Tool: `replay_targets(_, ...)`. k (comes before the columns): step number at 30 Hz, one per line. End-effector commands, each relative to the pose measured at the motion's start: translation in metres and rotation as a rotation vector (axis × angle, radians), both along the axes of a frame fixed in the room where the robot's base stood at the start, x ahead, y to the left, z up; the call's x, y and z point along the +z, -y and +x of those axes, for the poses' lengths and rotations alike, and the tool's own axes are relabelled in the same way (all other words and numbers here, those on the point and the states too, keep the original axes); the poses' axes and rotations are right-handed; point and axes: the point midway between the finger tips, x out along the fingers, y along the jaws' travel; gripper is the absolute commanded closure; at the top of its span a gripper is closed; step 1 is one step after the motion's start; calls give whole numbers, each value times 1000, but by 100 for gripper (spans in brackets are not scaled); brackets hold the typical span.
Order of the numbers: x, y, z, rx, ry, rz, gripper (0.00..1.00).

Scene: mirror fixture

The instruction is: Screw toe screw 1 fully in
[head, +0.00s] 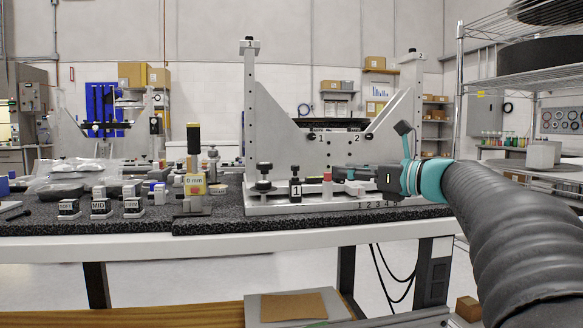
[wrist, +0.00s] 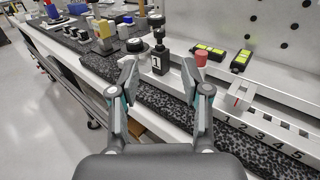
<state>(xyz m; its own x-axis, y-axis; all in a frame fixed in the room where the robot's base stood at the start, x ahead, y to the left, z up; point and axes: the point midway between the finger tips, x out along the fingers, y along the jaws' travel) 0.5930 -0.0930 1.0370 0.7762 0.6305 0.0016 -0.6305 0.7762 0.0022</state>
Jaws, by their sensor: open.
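Toe screw 1, a dark knob on a stem (wrist: 157,22), stands upright on a black block labelled 1 (wrist: 157,64); the block also shows in the head view (head: 295,190). My gripper (wrist: 158,68) is open and empty, with its fingers spread either side of the block in the wrist view. In the head view my gripper (head: 340,180) comes in from the right, low in front of the fixture, to the right of block 1. Whether the fingers touch the block is not clear. The screw's thread is hidden, so its depth cannot be told.
A red-capped piece (wrist: 202,58) stands just right of the right finger. The white fixture (head: 290,120) rises behind. Another black knob (head: 264,168) stands left of block 1.

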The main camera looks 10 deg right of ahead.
Motion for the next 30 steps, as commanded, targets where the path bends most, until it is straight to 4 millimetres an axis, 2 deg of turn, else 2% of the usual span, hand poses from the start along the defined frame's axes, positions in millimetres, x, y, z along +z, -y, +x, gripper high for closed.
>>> replay_targets(21, 0, -75, 90, 3, -1, -2, 53)
replay_targets(30, -1, -86, 103, 1, -1, -2, 53)
